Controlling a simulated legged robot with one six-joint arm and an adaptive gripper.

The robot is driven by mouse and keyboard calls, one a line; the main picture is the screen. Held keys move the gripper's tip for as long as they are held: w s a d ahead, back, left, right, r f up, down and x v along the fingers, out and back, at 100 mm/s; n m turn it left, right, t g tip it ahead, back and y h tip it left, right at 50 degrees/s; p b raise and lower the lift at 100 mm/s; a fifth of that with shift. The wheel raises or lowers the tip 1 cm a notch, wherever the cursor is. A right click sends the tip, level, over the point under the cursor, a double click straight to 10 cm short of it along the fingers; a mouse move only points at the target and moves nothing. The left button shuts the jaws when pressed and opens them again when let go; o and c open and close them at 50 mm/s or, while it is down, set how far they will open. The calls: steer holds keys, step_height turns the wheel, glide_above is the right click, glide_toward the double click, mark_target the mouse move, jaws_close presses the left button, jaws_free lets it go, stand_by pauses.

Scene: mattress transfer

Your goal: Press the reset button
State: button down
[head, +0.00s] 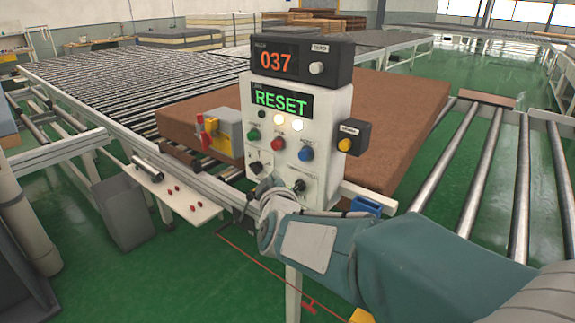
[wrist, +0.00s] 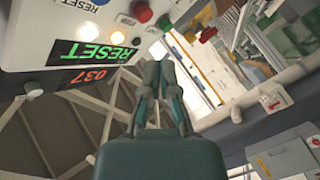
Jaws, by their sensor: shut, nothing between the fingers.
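A white control panel (head: 325,165) stands in the middle of the head view, with a green RESET display (head: 281,103). Its front has a green button (head: 253,135), a red button (head: 278,143) and a blue button (head: 306,153). In the wrist view the panel is upside down, with the RESET display (wrist: 95,52), a small RESET label (wrist: 80,4), the red button (wrist: 142,12) and the green button (wrist: 164,22). My gripper (head: 267,184) is low at the panel's front, below the buttons. In the wrist view my gripper (wrist: 158,68) is shut and empty. Contact cannot be told.
A counter box showing 037 (head: 300,62) sits on top of the panel. Black knobs (head: 256,168) are below the buttons. A yellow button box (head: 350,138) is on the right side. A brown mattress (head: 400,120) lies behind on the roller conveyor (head: 480,165).

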mark_target(305, 155)
steer(key=shift+a, duration=0.5)
steer(key=shift+w+d, duration=0.1)
steer(key=w+d, duration=0.5)
steer(key=w, duration=0.1)
steer(key=shift+w, duration=0.4)
steer(key=shift+w+d, duration=0.1)
steer(key=shift+d, duration=0.1)
stand_by(1.0)
steer(key=shift+w+d, duration=0.15)
steer(key=shift+d, duration=0.1)
